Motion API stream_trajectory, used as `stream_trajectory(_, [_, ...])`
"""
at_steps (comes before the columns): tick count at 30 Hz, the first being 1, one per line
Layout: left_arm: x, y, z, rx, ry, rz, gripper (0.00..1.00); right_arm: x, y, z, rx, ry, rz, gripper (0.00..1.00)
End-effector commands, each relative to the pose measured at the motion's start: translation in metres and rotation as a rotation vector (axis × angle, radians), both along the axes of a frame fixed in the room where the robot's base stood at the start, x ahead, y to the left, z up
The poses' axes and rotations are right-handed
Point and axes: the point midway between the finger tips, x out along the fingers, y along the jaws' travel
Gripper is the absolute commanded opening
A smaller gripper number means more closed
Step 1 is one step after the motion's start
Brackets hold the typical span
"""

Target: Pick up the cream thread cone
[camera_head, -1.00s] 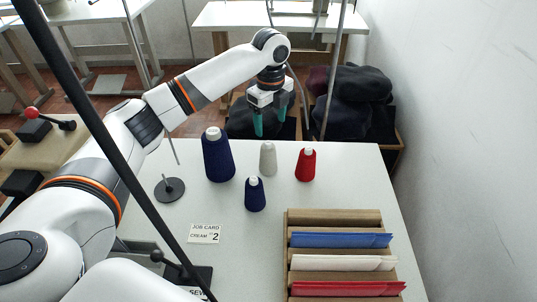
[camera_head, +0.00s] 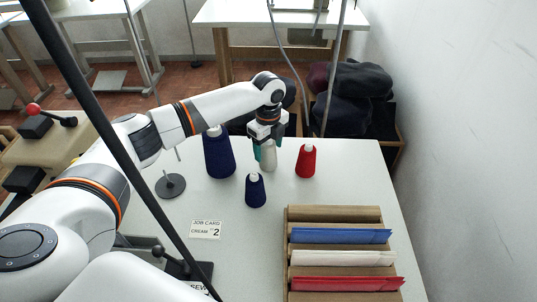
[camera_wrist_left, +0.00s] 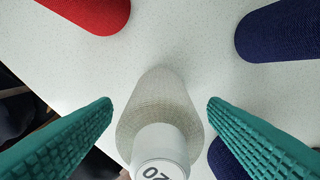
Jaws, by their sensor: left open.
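The cream thread cone (camera_head: 268,158) stands upright near the back of the white table. Its upper part is partly hidden by my left gripper in the head view. My left gripper (camera_head: 264,152) is open, with its green fingers around the cone's upper part. In the left wrist view the cream cone (camera_wrist_left: 160,105) stands between the two spread green fingers (camera_wrist_left: 160,108), with a visible gap on each side. Its white top faces the camera. My right gripper is not in view.
A red cone (camera_head: 306,162) stands close on the right. A large navy cone (camera_head: 218,155) and a small navy cone (camera_head: 255,190) stand left and in front. A rack (camera_head: 340,213) with coloured folders fills the front right. The job card (camera_head: 206,229) reads cream 2.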

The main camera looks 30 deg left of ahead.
Motion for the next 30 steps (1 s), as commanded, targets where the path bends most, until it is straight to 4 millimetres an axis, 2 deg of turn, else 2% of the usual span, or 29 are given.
stream_trajectory(2, [0.000,0.000,0.000,0.000,0.000,0.000,0.68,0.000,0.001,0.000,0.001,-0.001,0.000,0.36])
stream_trajectory(9, [0.000,0.000,0.000,0.000,0.000,0.000,0.30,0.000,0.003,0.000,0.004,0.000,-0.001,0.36])
stream_trajectory(12, [0.000,0.000,0.001,0.000,0.000,0.000,0.18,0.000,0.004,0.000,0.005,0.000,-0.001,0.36])
stream_trajectory(20, [0.001,0.000,0.005,-0.001,-0.002,0.000,0.18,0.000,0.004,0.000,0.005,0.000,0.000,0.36])
stream_trajectory(23, [0.001,0.000,0.018,0.000,-0.003,-0.001,0.18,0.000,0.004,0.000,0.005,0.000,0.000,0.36])
stream_trajectory(30, [0.001,-0.001,0.067,-0.002,-0.004,0.000,0.18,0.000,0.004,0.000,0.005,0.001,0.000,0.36])
